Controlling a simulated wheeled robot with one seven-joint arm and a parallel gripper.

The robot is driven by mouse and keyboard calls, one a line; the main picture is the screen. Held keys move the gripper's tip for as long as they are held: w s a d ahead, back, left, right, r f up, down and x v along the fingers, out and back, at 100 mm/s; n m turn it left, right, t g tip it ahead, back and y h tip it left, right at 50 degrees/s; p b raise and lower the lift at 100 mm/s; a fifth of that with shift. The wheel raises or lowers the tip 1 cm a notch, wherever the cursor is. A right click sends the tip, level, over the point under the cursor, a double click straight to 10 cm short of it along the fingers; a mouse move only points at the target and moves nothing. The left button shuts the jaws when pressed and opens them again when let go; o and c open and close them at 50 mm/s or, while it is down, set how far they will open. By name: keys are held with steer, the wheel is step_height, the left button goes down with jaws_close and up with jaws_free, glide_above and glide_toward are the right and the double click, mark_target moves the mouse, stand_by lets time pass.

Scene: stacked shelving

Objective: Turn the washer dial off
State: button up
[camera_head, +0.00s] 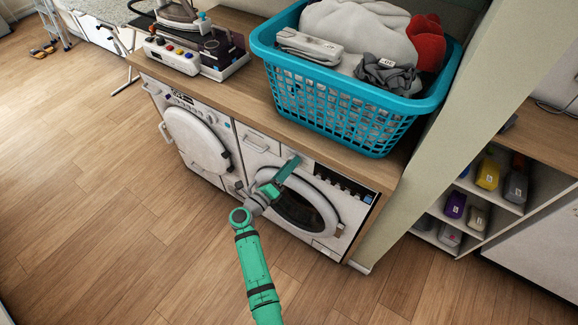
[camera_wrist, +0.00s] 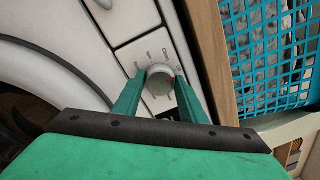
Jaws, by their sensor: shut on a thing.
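The washer dial (camera_wrist: 158,80) is a round pale knob on a light panel with small printed labels around it, seen in the wrist view. My gripper (camera_wrist: 160,79) has one green finger on each side of the dial and is shut on it. In the head view my gripper (camera_head: 291,163) reaches the upper front of the right-hand white washer (camera_head: 266,160), left of its dark display strip. The dial is hidden there behind my gripper. The washer's round dark door (camera_head: 303,212) is closed, below my gripper.
A second white machine (camera_head: 197,140) with a round door stands to the left. A wooden countertop (camera_head: 238,95) runs above both machines. A teal laundry basket (camera_head: 330,107) full of cloth items sits on it, close above my gripper. Open shelves (camera_head: 490,203) are at right. Floor in front is clear.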

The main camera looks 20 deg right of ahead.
steer(key=o, duration=1.1)
steer(key=shift+w+a, duration=0.1)
steer(key=shift+c, duration=0.2)
